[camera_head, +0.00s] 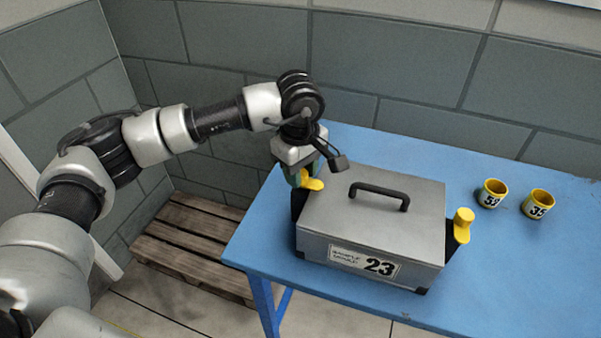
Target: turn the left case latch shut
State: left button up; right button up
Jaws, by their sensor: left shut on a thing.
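The grey case (375,222) sits on the blue table, with a black handle on its lid and a "23" label on its front. The left case latch (313,184) is yellow and sits at the case's left side, near the lid's edge. My left gripper (303,180) points down there and is shut on this latch; its fingers are partly hidden. The right latch (463,225), also yellow, stands up at the case's right side with nothing touching it. My right gripper is not in view.
Two yellow-rimmed cups, one marked 53 (492,194) and one marked 35 (538,204), stand on the blue table (520,270) right of the case. A wooden pallet (190,250) lies on the floor left of the table. A grey block wall stands behind.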

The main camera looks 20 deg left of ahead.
pick_arm(q)
jog(key=shift+r, duration=0.1)
jog(key=o, duration=0.9)
jog(key=shift+o, duration=0.2)
notch_tip(320, 180, up, 11)
jog(key=shift+b, duration=0.4)
jog(key=shift+s+a+f, duration=0.1)
jog(key=shift+f, duration=0.1)
